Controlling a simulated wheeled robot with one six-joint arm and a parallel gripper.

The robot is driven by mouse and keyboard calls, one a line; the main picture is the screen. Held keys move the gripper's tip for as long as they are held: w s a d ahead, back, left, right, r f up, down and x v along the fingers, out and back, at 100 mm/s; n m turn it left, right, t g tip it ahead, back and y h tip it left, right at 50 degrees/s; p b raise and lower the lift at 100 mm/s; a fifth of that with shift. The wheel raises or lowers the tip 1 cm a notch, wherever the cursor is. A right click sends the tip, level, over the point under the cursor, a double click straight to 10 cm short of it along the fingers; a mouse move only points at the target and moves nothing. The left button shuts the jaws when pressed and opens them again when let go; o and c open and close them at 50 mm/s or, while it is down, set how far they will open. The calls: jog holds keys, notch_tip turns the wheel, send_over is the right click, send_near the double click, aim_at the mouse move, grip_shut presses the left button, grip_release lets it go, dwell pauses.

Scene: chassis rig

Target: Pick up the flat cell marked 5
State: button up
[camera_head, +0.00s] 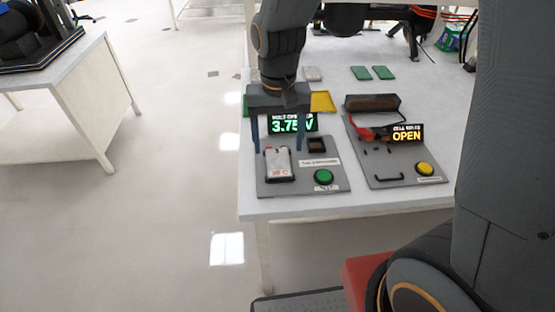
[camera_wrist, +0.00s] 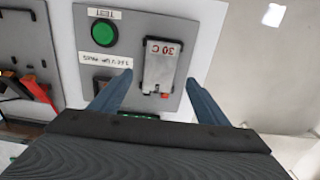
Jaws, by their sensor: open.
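A flat silver-white cell (camera_head: 278,166) lies on the left grey test board, and it also shows in the wrist view (camera_wrist: 160,68). It bears small red characters; I cannot make out a 5 on it. My gripper (camera_head: 279,149) is open above this cell, pointing down, with one blue finger to each side. In the wrist view my gripper (camera_wrist: 159,78) has its fingertips apart on both sides of the cell, not visibly touching it. Another pale flat piece (camera_head: 312,74) lies at the back of the table, its marking too small to read.
The test board (camera_head: 304,187) has a green button (camera_head: 323,177) and a display (camera_head: 290,123) reading about 3.75 V. A second board (camera_head: 410,177) to the right has a display (camera_head: 406,134) reading OPEN and a yellow button (camera_head: 424,168). Green flat pieces (camera_head: 383,73) lie behind.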

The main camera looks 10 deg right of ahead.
aim_at(278, 160)
jog(key=shift+w+f+p, duration=0.15)
jog(key=shift+f+p, duration=0.5)
jog(key=shift+f, duration=1.9)
jog(key=c, duration=1.4)
jog(key=shift+r, duration=0.1)
